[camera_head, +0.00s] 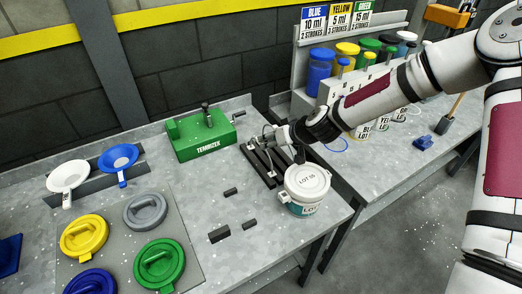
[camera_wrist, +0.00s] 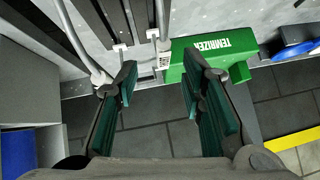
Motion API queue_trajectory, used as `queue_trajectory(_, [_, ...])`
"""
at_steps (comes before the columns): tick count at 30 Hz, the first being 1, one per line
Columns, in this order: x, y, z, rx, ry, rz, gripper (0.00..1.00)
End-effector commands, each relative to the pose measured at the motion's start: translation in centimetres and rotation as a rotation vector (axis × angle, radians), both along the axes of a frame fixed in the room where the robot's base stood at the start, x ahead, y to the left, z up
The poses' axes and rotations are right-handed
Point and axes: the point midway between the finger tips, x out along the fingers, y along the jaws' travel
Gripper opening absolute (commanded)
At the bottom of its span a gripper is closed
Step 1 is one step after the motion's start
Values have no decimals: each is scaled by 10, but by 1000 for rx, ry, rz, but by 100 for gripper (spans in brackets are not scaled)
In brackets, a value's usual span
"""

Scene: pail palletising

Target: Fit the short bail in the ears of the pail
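The white pail (camera_head: 304,207) stands upright near the table's front right corner, with a white lid marked LOT 15. A dark slotted rack (camera_head: 258,170) lies just left of it. My gripper (camera_head: 271,136) is over the rack's far end, behind the pail. In the wrist view my gripper (camera_wrist: 162,95) is open, its green-padded fingers wide apart with nothing between them. A grey curved wire (camera_wrist: 82,38), apparently a bail, ends close to the left finger; I cannot tell if they touch. More thin wire ends (camera_wrist: 153,35) stand by the rack. Which bail is short is unclear. The pail's ears are not clear.
A green TEMRIZER block (camera_head: 203,136) sits behind and left of the rack. Small dark blocks (camera_head: 219,234) lie on the table in front. Coloured lids (camera_head: 160,262) lie on a grey panel at left. Paint containers (camera_head: 320,68) fill the right-hand bench.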

Motion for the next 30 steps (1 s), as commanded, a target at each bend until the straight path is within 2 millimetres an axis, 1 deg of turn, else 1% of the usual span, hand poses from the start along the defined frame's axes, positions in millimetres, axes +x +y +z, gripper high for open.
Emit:
queue_trajectory(3, [6,6,-9,0,2,-1,36])
queue_trajectory(8, [10,12,-15,0,1,0,36])
queue_trajectory(14, [23,30,-32,1,3,0,36])
queue_trajectory(18, [32,36,-43,-1,1,-1,36])
queue_trajectory(21, [34,38,-46,-1,2,-1,36])
queue_trajectory(27, [34,38,-46,-2,1,0,36])
queue_trajectory(29, [34,38,-46,-1,1,0,23])
queue_trajectory(30, [34,38,-46,-1,1,0,14])
